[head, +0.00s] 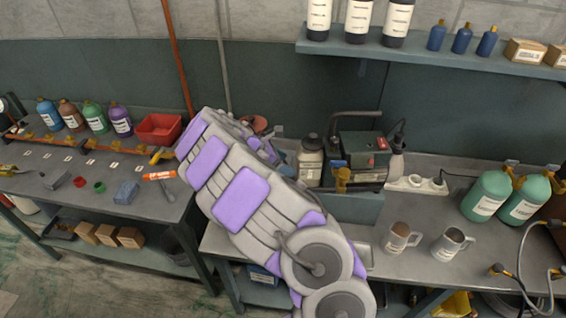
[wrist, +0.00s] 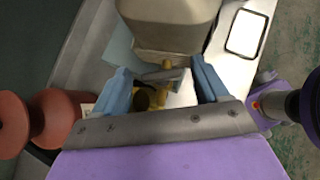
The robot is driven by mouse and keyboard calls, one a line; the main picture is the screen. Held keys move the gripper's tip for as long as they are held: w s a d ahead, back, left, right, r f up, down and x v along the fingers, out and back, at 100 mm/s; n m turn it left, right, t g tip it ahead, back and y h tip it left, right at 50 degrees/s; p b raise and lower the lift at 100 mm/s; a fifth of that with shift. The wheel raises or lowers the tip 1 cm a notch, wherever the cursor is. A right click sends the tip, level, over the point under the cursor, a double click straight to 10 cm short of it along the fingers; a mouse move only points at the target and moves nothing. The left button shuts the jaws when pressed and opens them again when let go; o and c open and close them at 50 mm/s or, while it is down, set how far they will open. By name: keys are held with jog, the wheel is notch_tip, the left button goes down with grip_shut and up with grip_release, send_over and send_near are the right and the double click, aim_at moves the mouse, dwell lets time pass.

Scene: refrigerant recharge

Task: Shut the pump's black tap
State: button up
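The pump (head: 362,150), a dark green box with a red switch and a grey handle, stands at the back of the right bench in the head view. A brass fitting (head: 342,178) with a blue part above it is at its front left. In the wrist view my gripper (wrist: 160,70) is open, with its two blue fingers apart. Between and below them are a brass fitting (wrist: 166,66) with a grey bar and a dark round part (wrist: 141,97). I cannot tell whether that dark part is the black tap. In the head view my arm hides most of my gripper.
A pale bottle (head: 310,162) stands left of the pump, and a spray bottle (head: 396,160) right of it. A power strip (head: 417,185), two mugs (head: 401,238) and green bottles (head: 487,195) are farther right. A large beige body (wrist: 168,22) fills the wrist view's top.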

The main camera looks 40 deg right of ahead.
jog(key=c, duration=1)
jog(key=shift+w+a+m+g+p, duration=0.1)
jog(key=shift+w+m+g+p, duration=0.1)
jog(key=shift+m+g+p, duration=0.4)
jog(key=shift+m+g+y+p, duration=0.7)
jog(key=shift+m+p, duration=0.3)
jog(key=shift+m, duration=0.2)
jog(key=o, duration=1)
jog(key=shift+o, duration=0.2)
jog(key=p+v, duration=0.3)
jog(key=v, duration=1.4)
jog(key=shift+w+p, duration=0.2)
jog(key=shift+p, duration=0.1)
